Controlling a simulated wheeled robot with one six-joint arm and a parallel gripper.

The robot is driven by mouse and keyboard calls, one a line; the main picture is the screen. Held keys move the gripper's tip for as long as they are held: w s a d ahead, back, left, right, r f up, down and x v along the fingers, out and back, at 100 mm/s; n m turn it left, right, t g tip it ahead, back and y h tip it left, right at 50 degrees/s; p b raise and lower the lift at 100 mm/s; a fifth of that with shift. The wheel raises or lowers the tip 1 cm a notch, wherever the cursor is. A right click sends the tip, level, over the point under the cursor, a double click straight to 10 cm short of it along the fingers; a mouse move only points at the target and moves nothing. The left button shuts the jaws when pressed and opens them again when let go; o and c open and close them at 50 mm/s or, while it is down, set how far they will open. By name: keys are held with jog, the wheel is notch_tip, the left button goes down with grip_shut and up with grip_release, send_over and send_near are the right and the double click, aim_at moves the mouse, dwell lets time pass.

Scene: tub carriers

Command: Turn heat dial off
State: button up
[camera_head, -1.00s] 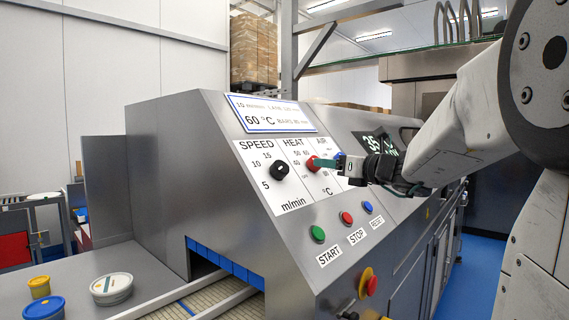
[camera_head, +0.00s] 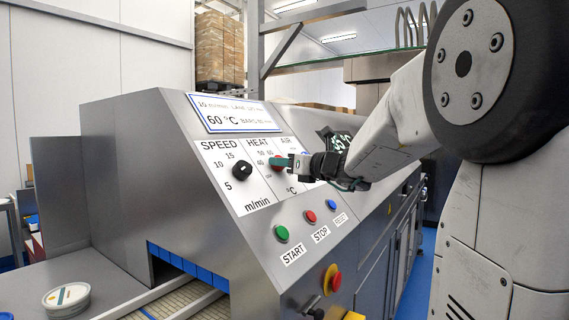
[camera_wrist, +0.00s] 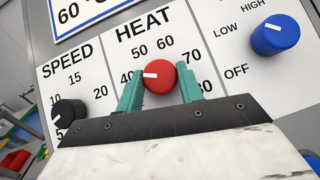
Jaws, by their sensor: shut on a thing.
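The red heat dial (camera_wrist: 160,76) sits under the word HEAT on the white panel. Its white pointer line points left, toward the 40 mark, in the wrist view. My gripper (camera_wrist: 157,86) has its two teal fingers on either side of the dial and is shut on it. In the head view the dial (camera_head: 277,163) is partly covered by my gripper (camera_head: 286,162), which reaches in from the right. The lower part of the heat scale is hidden behind the gripper in the wrist view.
The black speed dial (camera_head: 242,171) is left of the heat dial, and the blue air dial (camera_wrist: 275,35) is right of it. Below are the green start button (camera_head: 282,233), red stop button (camera_head: 310,216), blue reset button (camera_head: 331,204) and emergency stop (camera_head: 331,279).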

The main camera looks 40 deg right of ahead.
jog(key=shift+n+y, duration=0.3)
jog(key=shift+n, duration=0.1)
jog(key=n+y, duration=0.1)
jog(key=n+g+y, duration=0.1)
jog(key=n, duration=0.1)
jog(key=n+y, duration=0.1)
jog(key=shift+w+d+n+g+y, duration=0.1)
jog(key=shift+d+n+g+y, duration=0.2)
jog(key=shift+n, duration=0.1)
jog(key=n+g+y, duration=0.1)
jog(key=n, duration=0.2)
jog(key=n+g+y, duration=0.2)
jog(key=n, duration=0.1)
jog(key=shift+n, duration=0.3)
jog(key=shift+g, duration=0.3)
jog(key=o, duration=1)
